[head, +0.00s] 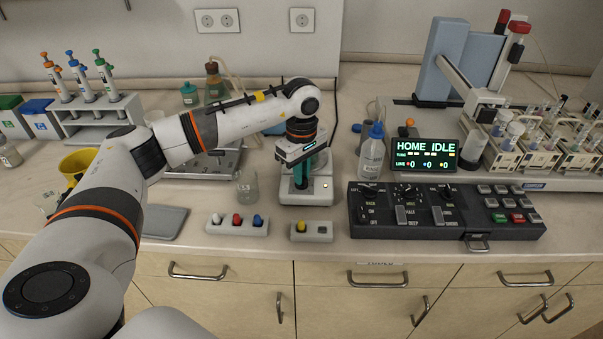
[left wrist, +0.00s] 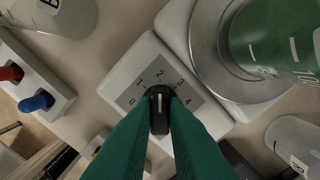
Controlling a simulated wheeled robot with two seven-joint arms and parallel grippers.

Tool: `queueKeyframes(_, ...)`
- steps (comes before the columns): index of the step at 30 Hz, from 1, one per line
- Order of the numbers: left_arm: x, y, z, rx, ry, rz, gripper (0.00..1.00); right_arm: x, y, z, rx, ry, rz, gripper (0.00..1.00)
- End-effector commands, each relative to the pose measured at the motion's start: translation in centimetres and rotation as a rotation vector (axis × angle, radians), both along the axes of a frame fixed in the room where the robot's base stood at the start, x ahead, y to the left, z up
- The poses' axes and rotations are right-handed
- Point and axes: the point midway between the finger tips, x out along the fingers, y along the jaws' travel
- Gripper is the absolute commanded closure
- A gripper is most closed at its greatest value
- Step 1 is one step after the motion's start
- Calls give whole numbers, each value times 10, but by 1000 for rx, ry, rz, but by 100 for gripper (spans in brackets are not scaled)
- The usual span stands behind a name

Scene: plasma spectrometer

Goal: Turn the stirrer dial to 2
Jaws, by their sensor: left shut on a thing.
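The stirrer (head: 318,192) is a white unit on the bench, with a round metal plate (left wrist: 203,60) carrying a green-looking vessel (left wrist: 275,40) in the left wrist view. The dial's white pointer line faces the 2. My left gripper (left wrist: 158,125) is shut on the dial, its two green fingers on either side of it. In the head view the left gripper (head: 302,172) reaches down over the stirrer, and the dial is hidden there. My right gripper is not in view.
A small glass beaker (head: 247,186) stands left of the stirrer. A block with colored knobs (head: 238,226) and a smaller switch block (head: 311,231) lie in front. A black control panel (head: 447,211) and a wash bottle (head: 372,155) stand to the right.

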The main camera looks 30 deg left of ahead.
Motion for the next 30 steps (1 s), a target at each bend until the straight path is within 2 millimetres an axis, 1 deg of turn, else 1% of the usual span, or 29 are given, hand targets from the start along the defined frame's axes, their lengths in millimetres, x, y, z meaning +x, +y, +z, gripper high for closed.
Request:
queueKeyframes(11,1,0,2,-2,-6,-3,100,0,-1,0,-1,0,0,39)
queueKeyframes(12,1,0,2,-2,-6,-2,84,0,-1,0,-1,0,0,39)
queueKeyframes(14,1,0,2,-2,-5,-2,74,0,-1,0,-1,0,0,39)
queueKeyframes(15,1,0,2,-2,-5,-2,68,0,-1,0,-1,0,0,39)
queueKeyframes(16,1,0,2,-1,-4,-2,65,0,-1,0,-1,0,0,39)
queueKeyframes(25,1,0,2,-1,-3,-2,65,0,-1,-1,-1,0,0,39)
queueKeyframes(28,1,0,10,0,-5,-2,65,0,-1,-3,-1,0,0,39)
queueKeyframes(30,1,0,21,-1,-7,-3,65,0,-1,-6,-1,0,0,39)
